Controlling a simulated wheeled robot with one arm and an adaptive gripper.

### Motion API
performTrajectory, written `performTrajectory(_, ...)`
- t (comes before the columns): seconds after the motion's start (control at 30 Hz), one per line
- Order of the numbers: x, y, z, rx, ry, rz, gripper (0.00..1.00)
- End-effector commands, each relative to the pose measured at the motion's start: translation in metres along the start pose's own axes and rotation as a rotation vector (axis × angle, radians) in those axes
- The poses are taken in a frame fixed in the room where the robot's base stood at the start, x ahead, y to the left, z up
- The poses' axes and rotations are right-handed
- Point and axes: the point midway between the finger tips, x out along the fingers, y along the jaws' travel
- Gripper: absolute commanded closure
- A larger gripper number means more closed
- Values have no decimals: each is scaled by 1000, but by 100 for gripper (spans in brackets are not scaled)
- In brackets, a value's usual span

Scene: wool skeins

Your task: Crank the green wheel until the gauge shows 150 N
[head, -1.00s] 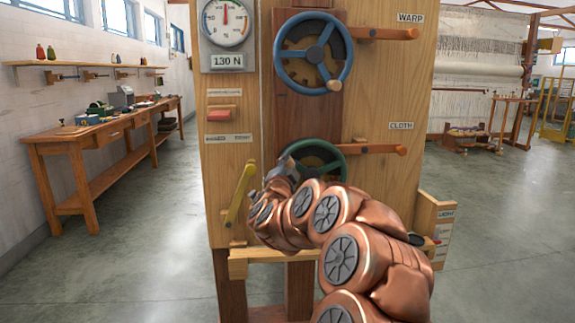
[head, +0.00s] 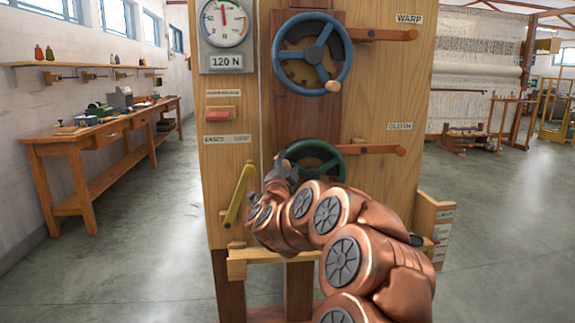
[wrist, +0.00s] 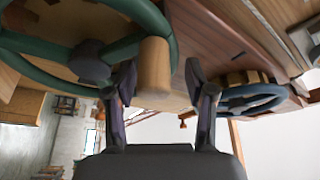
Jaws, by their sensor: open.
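The green wheel (head: 315,146) is on the lower part of the wooden panel in the head view, partly hidden by my arm. In the wrist view its green rim (wrist: 165,25) is close, with a tan wooden crank handle (wrist: 154,65). My gripper (wrist: 163,78) is open, with its two dark fingers on either side of that handle; I cannot tell whether they touch it. In the head view my gripper (head: 280,166) is at the wheel's left side.
A blue wheel (head: 346,62) is above the green one. Orange-brown levers stick out beside the WARP (head: 385,34) and CLOTH (head: 380,149) labels. A yellow lever (head: 238,195) stands left of my gripper, under a red block (head: 218,115). A workbench (head: 105,135) is at left.

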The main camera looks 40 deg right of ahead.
Motion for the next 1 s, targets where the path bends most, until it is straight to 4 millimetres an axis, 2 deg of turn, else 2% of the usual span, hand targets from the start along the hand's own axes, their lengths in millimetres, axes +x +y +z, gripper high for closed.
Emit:
performTrajectory(0.7, -94, 0, 0, 1, -2, 0, 45)
performTrajectory(1.0, -113, 0, 0, 0, 1, -1, 45)
